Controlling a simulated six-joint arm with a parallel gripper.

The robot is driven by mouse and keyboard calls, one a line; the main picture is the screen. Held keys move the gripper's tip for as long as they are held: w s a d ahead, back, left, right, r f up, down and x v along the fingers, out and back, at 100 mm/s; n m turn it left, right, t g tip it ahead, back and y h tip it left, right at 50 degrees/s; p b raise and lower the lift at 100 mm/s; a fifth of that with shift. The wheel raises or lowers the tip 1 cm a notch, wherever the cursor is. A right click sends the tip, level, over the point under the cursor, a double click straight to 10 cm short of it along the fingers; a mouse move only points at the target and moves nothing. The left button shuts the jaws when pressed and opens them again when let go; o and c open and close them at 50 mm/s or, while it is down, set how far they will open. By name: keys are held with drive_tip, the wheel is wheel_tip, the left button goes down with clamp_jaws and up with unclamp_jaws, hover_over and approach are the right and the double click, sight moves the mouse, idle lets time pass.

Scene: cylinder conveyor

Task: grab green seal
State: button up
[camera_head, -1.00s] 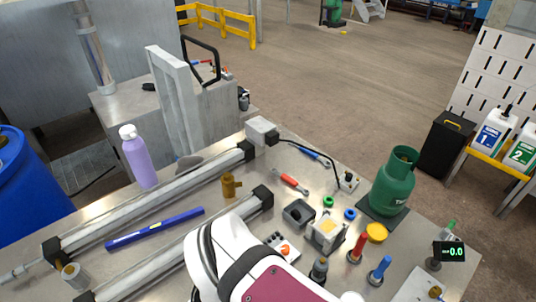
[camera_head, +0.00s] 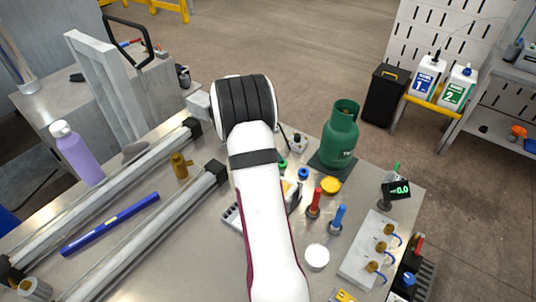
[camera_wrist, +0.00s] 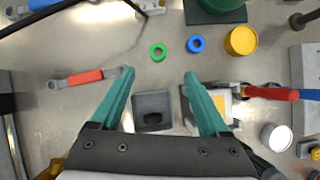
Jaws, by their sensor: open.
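The green seal (camera_wrist: 158,52) is a small green ring lying flat on the metal table in the wrist view. In the head view only part of the green seal (camera_head: 283,164) shows beside my arm. My gripper (camera_wrist: 161,74) is open and empty, with its two teal fingers spread. In the wrist view the seal appears between and just beyond the fingertips, nearer the left one, and apart from both. In the head view my gripper is hidden behind my arm.
A blue ring (camera_wrist: 196,44) lies just right of the seal. A yellow cap (camera_wrist: 241,41), a red-handled wrench (camera_wrist: 86,77), a dark square tray (camera_wrist: 153,109) and a red-handled tool (camera_wrist: 262,92) are close by. A green gas cylinder (camera_head: 339,137) stands behind on a dark mat.

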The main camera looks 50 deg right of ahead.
drive_tip(key=x, duration=1)
drive_tip(key=shift+w+d+f, duration=0.1)
drive_tip(key=shift+w+f, duration=0.1)
clamp_jaws()
